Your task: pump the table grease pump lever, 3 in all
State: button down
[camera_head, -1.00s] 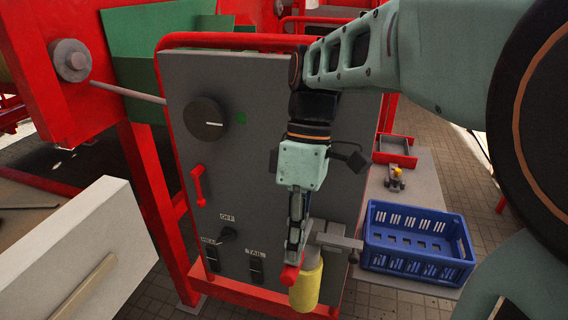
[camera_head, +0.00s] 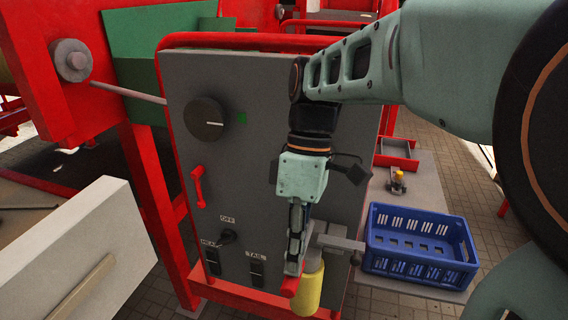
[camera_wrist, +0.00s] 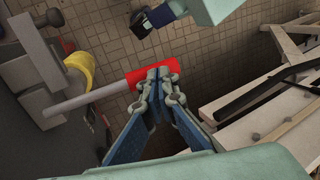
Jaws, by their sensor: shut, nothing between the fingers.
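The grease pump has a yellow body (camera_head: 309,290) at the lower right of the grey panel, with a lever whose red grip (camera_head: 290,287) points toward the camera. In the wrist view the grey lever rod (camera_wrist: 85,102) runs from beside the yellow body (camera_wrist: 80,68) to the red grip (camera_wrist: 135,76). My gripper (camera_head: 293,270) is shut, with its fingertips at the top of the red grip; it also shows in the wrist view (camera_wrist: 157,74). The fingers overlap the grip from above and appear to touch it. Part of the grip is hidden behind them.
The grey control panel (camera_head: 262,170) with a black knob (camera_head: 204,118), a red handle (camera_head: 198,187) and switches stands behind my gripper. A blue crate (camera_head: 420,245) sits to the right. A white box (camera_head: 80,250) is at the lower left.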

jog(key=shift+s+f, duration=0.1)
jog(key=shift+f, duration=0.35)
jog(key=shift+f+b, duration=0.55)
jog(key=shift+f, duration=0.05)
jog(key=p+v, duration=0.1)
jog(key=v, duration=0.1)
jog(key=p+v, duration=0.4)
jog(key=shift+s+a+r, duration=0.1)
jog(key=shift+s+a, duration=0.05)
jog(key=shift+s, duration=0.25)
jog(key=shift+b+x, duration=0.35)
jog(key=shift+x, duration=0.45)
